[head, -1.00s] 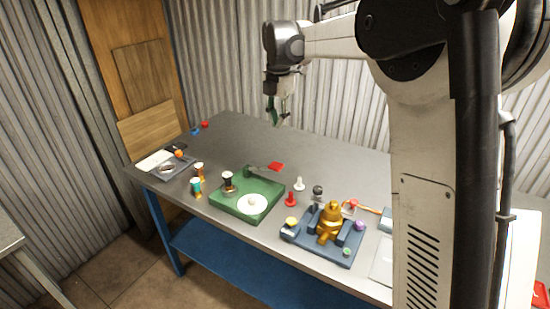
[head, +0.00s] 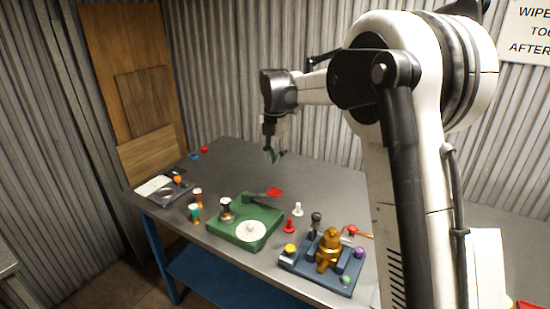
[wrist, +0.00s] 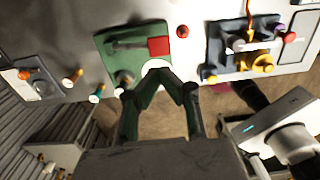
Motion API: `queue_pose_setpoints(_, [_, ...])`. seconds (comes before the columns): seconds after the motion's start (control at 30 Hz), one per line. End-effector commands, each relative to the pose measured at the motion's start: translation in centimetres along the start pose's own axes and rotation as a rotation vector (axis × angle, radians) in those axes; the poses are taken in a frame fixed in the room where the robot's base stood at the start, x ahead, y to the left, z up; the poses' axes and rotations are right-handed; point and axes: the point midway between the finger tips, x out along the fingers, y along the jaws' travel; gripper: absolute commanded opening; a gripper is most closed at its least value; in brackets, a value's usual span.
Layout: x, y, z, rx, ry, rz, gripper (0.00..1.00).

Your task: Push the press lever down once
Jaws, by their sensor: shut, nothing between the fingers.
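The green press (head: 238,232) stands on the grey table, with a round white plate (head: 251,231) on its base. Its lever ends in a red pad (head: 274,191) that reaches out to the right. In the wrist view the grey lever arm (wrist: 128,45) and the red pad (wrist: 158,46) show above my fingers. My gripper (head: 272,159) hangs in the air above the table, behind and above the red pad in the head view, apart from it. It is shut and empty. Its dark green fingers show in the wrist view (wrist: 163,82), partly covering the press.
A blue-grey fixture (head: 318,270) with a golden figure (head: 328,248) stands right of the press. Several small cups are left of the press.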

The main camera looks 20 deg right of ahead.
Motion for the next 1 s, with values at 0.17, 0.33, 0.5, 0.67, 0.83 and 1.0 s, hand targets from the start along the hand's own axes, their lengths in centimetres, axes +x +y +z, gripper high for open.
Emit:
queue_pose_setpoints(0.17, [3.4, 0.0, 0.0, 0.0, 0.0, 0.0, 0.0])
queue_pose_setpoints(0.33, [6.5, 0.0, 0.0, 0.0, 0.0, 0.0, 0.0])
queue_pose_setpoints(0.5, [8.9, 0.0, 0.0, 0.0, 0.0, 0.0, 0.0])
queue_pose_setpoints(0.67, [10.2, 0.0, 0.0, 0.0, 0.0, 0.0, 0.0])
queue_pose_setpoints(0.83, [10.7, 0.0, 0.0, 0.0, 0.0, 0.0, 0.0])
queue_pose_setpoints(1.0, [10.7, 0.0, 0.0, 0.0, 0.0, 0.0, 0.0])
